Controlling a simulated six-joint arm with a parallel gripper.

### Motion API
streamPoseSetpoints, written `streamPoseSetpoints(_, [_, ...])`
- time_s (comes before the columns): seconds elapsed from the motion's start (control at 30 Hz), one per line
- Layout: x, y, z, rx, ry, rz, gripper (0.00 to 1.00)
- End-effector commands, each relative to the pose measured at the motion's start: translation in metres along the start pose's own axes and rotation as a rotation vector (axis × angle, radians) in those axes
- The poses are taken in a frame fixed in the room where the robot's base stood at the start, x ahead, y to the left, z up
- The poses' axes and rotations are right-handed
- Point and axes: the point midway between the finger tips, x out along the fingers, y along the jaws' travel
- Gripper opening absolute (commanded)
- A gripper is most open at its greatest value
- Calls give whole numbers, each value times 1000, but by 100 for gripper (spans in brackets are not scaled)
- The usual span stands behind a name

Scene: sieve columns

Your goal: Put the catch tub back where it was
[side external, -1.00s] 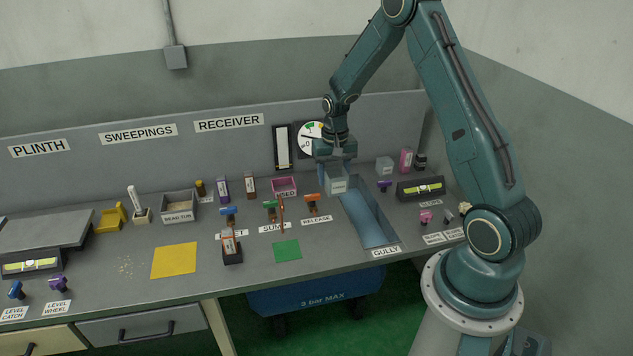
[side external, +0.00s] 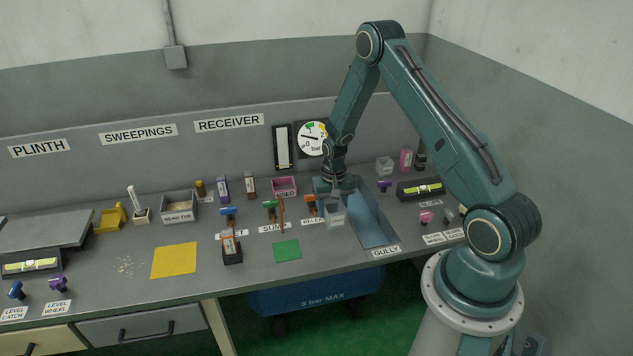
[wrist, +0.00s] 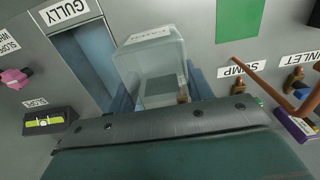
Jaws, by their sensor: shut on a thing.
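The catch tub, a clear box with a white label (side external: 335,214), is held at the left edge of the gully, near the release controls. My gripper (side external: 335,193) is shut on the tub from above, and the fingers are partly hidden. Whether the tub's base touches the bench cannot be told. A bare green square (side external: 287,250) lies on the bench to its lower left; it also shows in the wrist view (wrist: 240,15).
The blue gully (side external: 372,220) is sunk in the bench right of the tub. Release and sump controls (side external: 310,206) stand close on its left. Another small clear box (side external: 384,165) stands behind right. Bench front between green square and gully is clear.

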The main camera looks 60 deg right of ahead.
Motion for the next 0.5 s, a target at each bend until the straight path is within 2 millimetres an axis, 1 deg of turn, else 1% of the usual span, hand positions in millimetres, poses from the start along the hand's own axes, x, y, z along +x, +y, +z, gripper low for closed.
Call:
streamPoseSetpoints(0.03, [10, 0, 0, 0, -2, 1, 24])
streamPoseSetpoints(0.1, [20, 0, 0, 0, -2, 1, 24])
streamPoseSetpoints(0.23, [35, 0, 0, 0, -1, 0, 24])
streamPoseSetpoints(0.33, [42, 0, 0, 0, 0, 0, 24])
streamPoseSetpoints(0.5, [44, 0, -1, 0, 2, 0, 24])
